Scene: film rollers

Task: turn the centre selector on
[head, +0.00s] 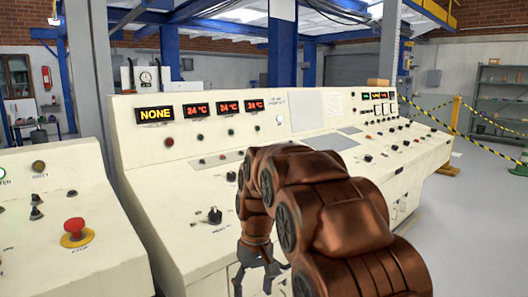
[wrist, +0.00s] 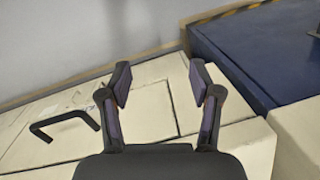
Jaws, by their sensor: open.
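A large cream control console (head: 150,180) fills the middle of the head view. A black selector knob (head: 214,215) with a label stands on its sloped top, left of my arm. Smaller dark knobs sit further along the panel; I cannot tell for sure which one is the centre selector, nor its setting. My gripper (head: 253,288) hangs low at the console's front, below and to the right of the black knob, apart from it. In the wrist view my gripper (wrist: 158,80) is open and empty, with cream panels beyond it. My arm hides part of the console top.
A second cream console (head: 90,260) with a red emergency button (head: 74,232) stands at the left. Lit displays (head: 155,114) line the console's upright back. A black handle (wrist: 66,124) shows in the wrist view. Open grey floor (head: 480,200) lies at the right.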

